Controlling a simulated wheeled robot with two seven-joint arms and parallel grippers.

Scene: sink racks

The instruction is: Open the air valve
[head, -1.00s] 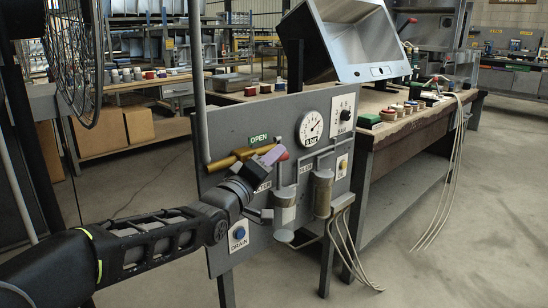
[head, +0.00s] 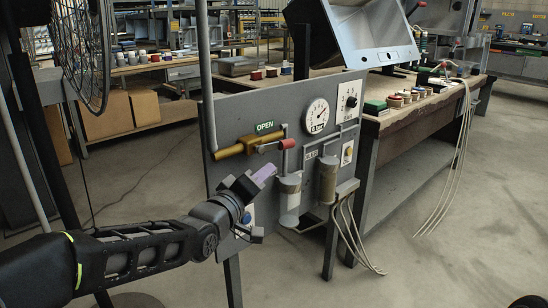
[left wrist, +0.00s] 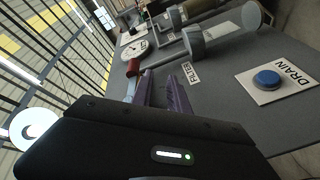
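The air valve is a brass pipe fitting (head: 238,149) on the grey panel, below the green OPEN label (head: 264,127). Its lever with a red handle (head: 287,144) points right, roughly level along the pipe. The red handle also shows in the left wrist view (left wrist: 133,67), beyond the fingers. My left gripper (head: 264,174) is below the lever, apart from it. In the left wrist view its two purple fingers (left wrist: 163,92) stand apart with nothing seen between them. My right gripper is not in view.
A filter cylinder (head: 289,196) and a second cylinder (head: 328,180) stick out of the panel right of my gripper. A round gauge (head: 317,115), a knob (head: 351,101) and a blue DRAIN button (left wrist: 266,79) are on it. A workbench (head: 420,120) stands behind at right.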

